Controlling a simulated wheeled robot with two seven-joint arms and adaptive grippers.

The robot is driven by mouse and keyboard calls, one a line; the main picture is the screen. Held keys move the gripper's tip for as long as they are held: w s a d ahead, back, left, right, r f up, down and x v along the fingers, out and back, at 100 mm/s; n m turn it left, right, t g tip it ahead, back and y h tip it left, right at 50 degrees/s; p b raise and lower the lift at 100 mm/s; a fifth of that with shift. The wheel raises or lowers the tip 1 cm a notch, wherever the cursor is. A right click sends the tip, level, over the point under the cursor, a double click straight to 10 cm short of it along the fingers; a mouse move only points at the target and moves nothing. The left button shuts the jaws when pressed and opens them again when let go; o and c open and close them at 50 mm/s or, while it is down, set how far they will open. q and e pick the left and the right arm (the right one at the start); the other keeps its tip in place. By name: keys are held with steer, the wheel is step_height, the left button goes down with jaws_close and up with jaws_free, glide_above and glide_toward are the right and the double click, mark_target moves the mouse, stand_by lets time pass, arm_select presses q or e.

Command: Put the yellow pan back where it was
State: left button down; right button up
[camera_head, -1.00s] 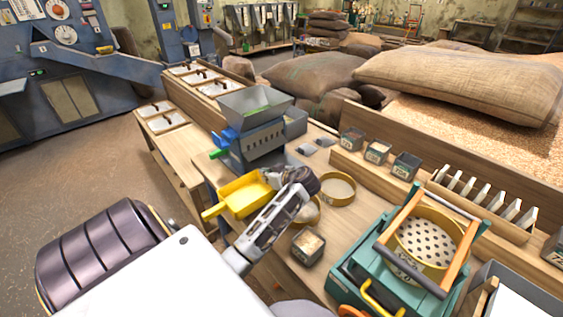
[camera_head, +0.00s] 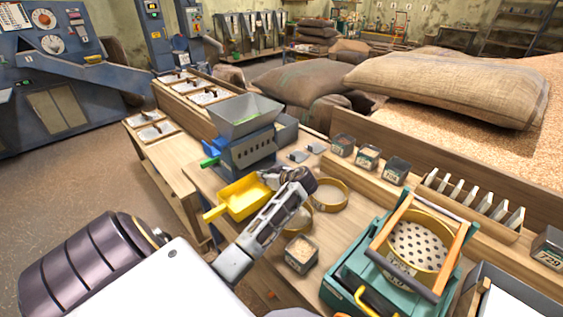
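The yellow pan (camera_head: 240,199) is at the table's left edge, in front of the grey and blue machine with a hopper (camera_head: 246,132). Its handle points left and toward me. My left gripper (camera_head: 271,178) is at the pan's right rim and appears shut on it. The fingertips are small and partly hidden by the wrist, and I cannot tell whether the pan touches the table. My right gripper is not in view.
Round yellow-rimmed sieves (camera_head: 330,207) and a small sample box (camera_head: 301,252) stand right of my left arm. A teal sieve shaker (camera_head: 345,291) is at the lower right. Several small boxes and a slotted rack line the back.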

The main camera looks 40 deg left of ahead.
arm_select(q)
steer(key=w, duration=0.3)
steer(key=w+a, duration=0.1)
steer(key=w, duration=0.3)
steer(key=shift+a, duration=0.2)
steer(key=shift+w+a, duration=0.15)
steer(key=shift+w, duration=0.7)
steer(key=shift+w+a, duration=0.15)
steer(key=shift+w, duration=0.65)
steer(key=shift+w+a, duration=0.2)
steer(key=shift+w, duration=0.75)
steer(key=shift+w+a, duration=0.15)
steer(key=shift+w, duration=0.8)
steer(key=shift+f, duration=0.7)
steer(key=shift+f, duration=0.15)
steer(key=c, duration=1.6)
jaws_free()
steer(key=shift+c, duration=0.2)
